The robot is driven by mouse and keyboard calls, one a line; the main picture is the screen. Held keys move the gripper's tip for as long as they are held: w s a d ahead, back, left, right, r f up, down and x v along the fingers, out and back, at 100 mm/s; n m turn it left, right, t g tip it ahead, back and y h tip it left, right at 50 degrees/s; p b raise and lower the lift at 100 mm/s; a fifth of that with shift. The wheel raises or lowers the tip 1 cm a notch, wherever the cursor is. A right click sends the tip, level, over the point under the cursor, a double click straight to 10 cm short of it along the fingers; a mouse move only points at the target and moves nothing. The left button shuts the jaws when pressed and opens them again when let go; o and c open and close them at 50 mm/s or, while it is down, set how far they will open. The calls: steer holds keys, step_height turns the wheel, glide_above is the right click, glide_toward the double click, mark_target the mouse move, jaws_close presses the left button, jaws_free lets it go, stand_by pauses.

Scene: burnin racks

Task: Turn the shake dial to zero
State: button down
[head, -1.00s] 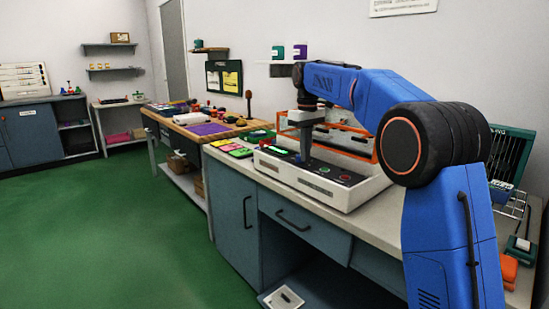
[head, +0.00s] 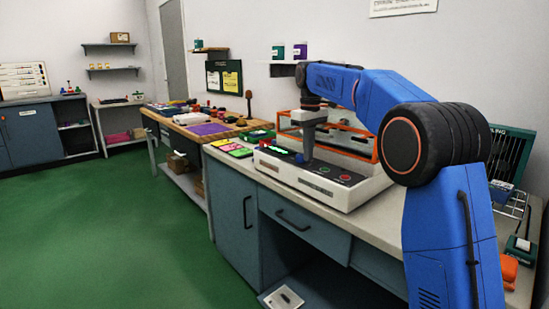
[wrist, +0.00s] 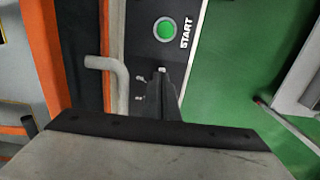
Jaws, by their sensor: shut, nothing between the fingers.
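The white machine (head: 300,190) on the bench has a black top panel. My gripper (head: 306,157) points down at this panel with its fingers shut and empty. A small blue part (head: 299,158), perhaps the shake dial, shows beside the fingertips; I cannot tell if they touch it. In the wrist view the dark fingers (wrist: 162,95) are over the panel, with small white marks beside them. The dial's face and setting cannot be read; the fingers cover that area. A green button (wrist: 165,30) labelled START is beyond the fingertips.
An orange-framed clear cover (head: 345,140) stands raised behind the panel. A grey bent handle (wrist: 115,75) lies close to the fingers in the wrist view. A red-ringed button (head: 345,177) is on the panel's right. Coloured trays (head: 235,150) lie to the left.

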steer(key=shift+s+d+r, duration=0.15)
steer(key=shift+s+d, duration=0.1)
step_height(320, 180, up, 6)
steer(key=shift+f, duration=0.1)
stand_by(0.4)
